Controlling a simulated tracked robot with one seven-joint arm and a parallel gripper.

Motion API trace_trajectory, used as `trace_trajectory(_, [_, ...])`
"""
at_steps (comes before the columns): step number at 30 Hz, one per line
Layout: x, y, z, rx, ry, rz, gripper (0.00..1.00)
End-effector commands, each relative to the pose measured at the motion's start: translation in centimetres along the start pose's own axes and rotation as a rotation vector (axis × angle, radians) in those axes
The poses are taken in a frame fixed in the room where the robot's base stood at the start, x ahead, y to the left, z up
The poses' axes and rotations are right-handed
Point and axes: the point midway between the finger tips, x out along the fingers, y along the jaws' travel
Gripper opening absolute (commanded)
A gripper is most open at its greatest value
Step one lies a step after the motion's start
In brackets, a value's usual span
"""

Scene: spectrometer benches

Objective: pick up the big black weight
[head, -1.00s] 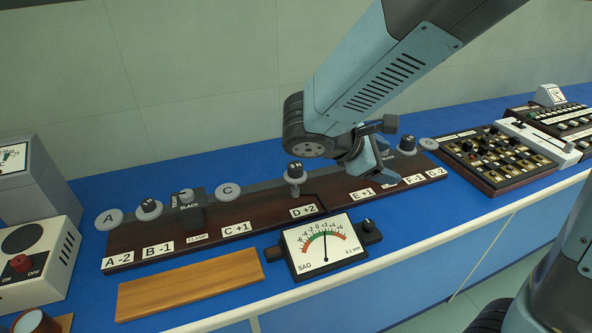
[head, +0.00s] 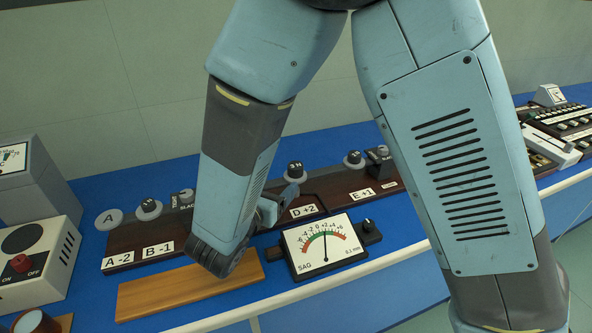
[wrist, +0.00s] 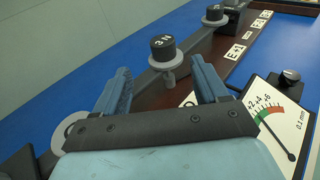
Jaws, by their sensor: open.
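A black cylindrical weight marked 3 N stands on a round grey support at place D+2. It shows in the head view (head: 295,168) and in the wrist view (wrist: 162,48). A black weight on a grey disc stands near E+1 (head: 354,157), and another near B-1 (head: 149,206). I cannot surely tell which is biggest. My gripper (head: 280,200) is open and empty, low over the board just left of the D+2 weight. In the wrist view my gripper (wrist: 163,78) has its fingers apart, with the D+2 weight beyond and between their tips, not touching.
A SAG meter (head: 324,248) with a black knob stands in front of the board (head: 125,238). A wooden strip (head: 150,296) lies at the front left.

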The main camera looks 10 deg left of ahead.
Motion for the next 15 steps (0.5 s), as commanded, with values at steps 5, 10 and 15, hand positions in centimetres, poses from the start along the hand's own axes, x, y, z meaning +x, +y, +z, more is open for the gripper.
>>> trace_trajectory(5, [3.1, -0.1, 0.0, 0.0, 0.001, -0.003, 0.73])
trace_trajectory(10, [5.0, 0.0, 0.0, 0.001, 0.0, -0.002, 0.73])
trace_trajectory(15, [5.7, -0.1, 0.1, 0.001, 0.001, -0.001, 0.73])
